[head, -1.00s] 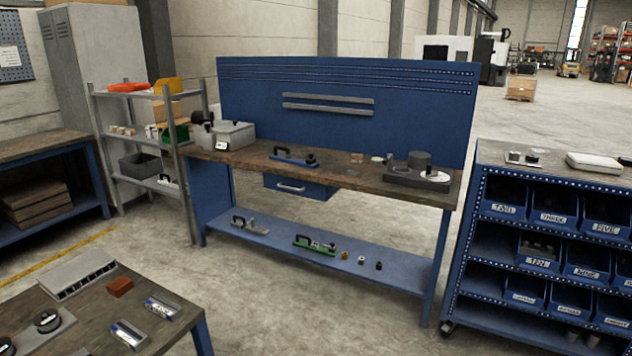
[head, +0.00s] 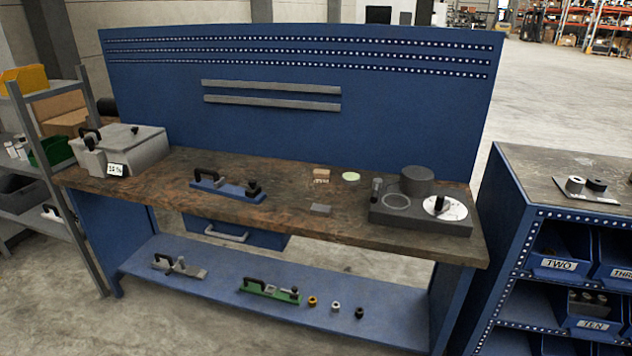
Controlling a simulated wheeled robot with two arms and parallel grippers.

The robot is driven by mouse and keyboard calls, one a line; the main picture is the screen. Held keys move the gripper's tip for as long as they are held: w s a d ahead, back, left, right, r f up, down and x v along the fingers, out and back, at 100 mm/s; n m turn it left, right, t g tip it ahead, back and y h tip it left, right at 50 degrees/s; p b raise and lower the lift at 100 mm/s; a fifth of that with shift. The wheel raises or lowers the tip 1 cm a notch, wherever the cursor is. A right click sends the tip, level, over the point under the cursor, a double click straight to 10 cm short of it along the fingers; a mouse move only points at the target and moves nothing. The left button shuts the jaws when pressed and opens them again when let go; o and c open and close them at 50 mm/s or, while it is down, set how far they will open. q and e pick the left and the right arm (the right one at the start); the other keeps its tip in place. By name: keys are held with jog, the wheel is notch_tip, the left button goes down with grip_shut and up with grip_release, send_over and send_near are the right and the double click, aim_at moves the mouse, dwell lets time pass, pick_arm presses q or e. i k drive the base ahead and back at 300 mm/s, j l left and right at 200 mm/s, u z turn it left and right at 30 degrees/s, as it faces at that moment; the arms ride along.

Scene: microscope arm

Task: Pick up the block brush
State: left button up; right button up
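A small tan block with a paler, bristle-like lower part, which looks like the block brush (head: 321,174), sits on the wooden workbench top (head: 290,205), right of its middle. It is small in the head view, so its details are hard to tell. A pale green round disc (head: 351,177) lies just right of it, and a small grey flat block (head: 320,209) lies in front of it. Neither of my grippers is in view.
A blue fixture with a black handle (head: 228,187) stands left on the bench, and a grey lidded box (head: 122,150) at its left end. A dark grey plate with a cylinder (head: 420,212) is at the right. A blue bin rack (head: 540,250) stands right; the lower shelf (head: 225,275) holds fixtures.

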aim_at(319, 175)
jog(key=i+z, duration=0.15)
jog(key=i, duration=0.4)
jog(key=i+j+z, duration=0.2)
jog(key=i, duration=0.3)
